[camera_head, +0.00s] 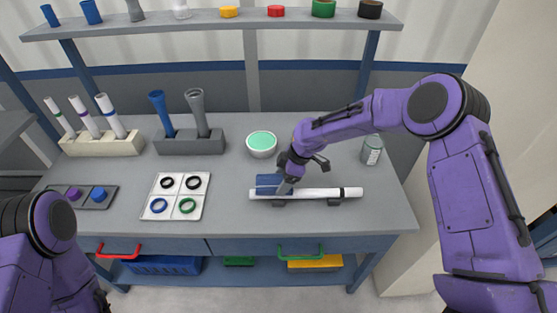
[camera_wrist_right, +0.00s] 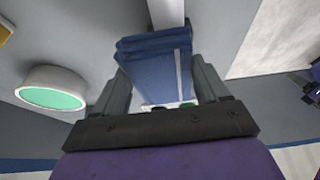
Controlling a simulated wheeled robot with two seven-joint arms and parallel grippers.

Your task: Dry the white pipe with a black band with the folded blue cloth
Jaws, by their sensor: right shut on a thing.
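The white pipe with a black band (camera_head: 318,193) lies level on two dark supports (camera_head: 335,202) near the front right of the table; its black band is toward the right end. My right gripper (camera_head: 289,180) is over the left part of the pipe, shut on the folded blue cloth (camera_head: 268,184). The right wrist view shows the blue cloth (camera_wrist_right: 158,62) between both fingers, with the white pipe (camera_wrist_right: 166,12) beyond it. The cloth is at the pipe's left part; whether it presses on the pipe I cannot tell. My left arm shows at the lower left, but its gripper is not clearly visible.
A bottle (camera_head: 372,150) stands at the right. A white tray with rings (camera_head: 178,196) lies to the left. Racks hold pipes (camera_head: 102,145) and funnel-topped tubes (camera_head: 189,142) at the back left. A shelf (camera_head: 210,24) runs above.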

